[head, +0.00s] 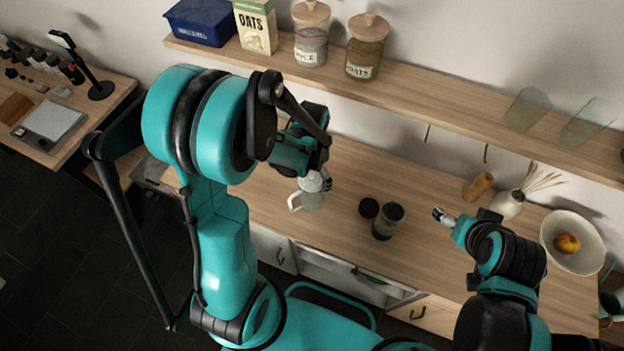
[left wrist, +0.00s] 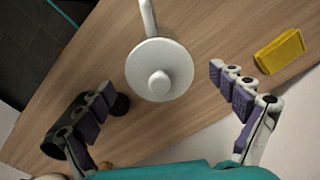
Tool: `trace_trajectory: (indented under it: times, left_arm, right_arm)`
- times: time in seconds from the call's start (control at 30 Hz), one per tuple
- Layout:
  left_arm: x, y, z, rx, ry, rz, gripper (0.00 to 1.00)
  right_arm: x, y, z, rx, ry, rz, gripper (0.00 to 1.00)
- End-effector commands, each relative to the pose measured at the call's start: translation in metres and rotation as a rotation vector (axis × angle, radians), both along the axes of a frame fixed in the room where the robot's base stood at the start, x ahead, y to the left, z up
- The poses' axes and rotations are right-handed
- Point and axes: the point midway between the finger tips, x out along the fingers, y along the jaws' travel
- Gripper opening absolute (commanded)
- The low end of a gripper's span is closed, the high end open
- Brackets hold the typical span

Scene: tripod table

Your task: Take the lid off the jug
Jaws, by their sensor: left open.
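The jug (head: 312,202) is pale, with a white handle on its left side in the head view, and stands upright on the wooden counter. Its round white lid (left wrist: 168,52) with a centre knob is on the jug and fills the middle of the left wrist view. My left gripper (head: 317,177) is directly above the jug and partly hides the lid in the head view. In the left wrist view its fingers (left wrist: 161,83) are spread wide on either side of the lid, holding nothing. My right gripper (head: 441,215) is over the counter to the right, small in view, its opening unclear.
A dark grinder-like container (head: 388,221) and a small dark round thing (head: 368,207) stand right of the jug. A yellow block (left wrist: 280,51) lies near the left gripper. A shelf (head: 440,98) with jars runs above the counter. A bowl with fruit (head: 572,222) is far right.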

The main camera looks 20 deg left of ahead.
Motion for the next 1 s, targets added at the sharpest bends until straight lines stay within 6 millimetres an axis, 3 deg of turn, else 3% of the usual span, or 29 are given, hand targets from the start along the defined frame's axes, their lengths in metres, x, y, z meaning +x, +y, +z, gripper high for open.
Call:
trace_trajectory:
  times: [0.17,0.4,0.93,0.97,1.0]
  left_arm:
    - [-0.0001,-0.0002,0.0002,0.000,0.000,0.000,0.95]
    - [-0.0001,-0.0003,0.0004,0.000,0.000,0.000,0.41]
    - [-0.0010,-0.0005,0.0015,0.000,0.001,0.000,0.38]
    - [-0.0010,-0.0006,0.0030,0.000,0.001,0.000,0.33]
    - [-0.0010,-0.0006,0.0058,0.000,0.001,0.000,0.22]
  right_arm:
    - [0.0000,0.0000,0.0005,0.000,0.000,0.000,0.77]
    - [0.0000,0.0000,0.0005,0.000,0.000,0.000,0.77]
    - [0.0001,0.0000,0.0004,0.000,0.000,0.000,0.77]
    - [0.0001,0.0000,0.0008,0.000,0.000,0.000,0.77]
    - [0.0000,0.0000,0.0015,0.000,0.000,0.000,0.77]
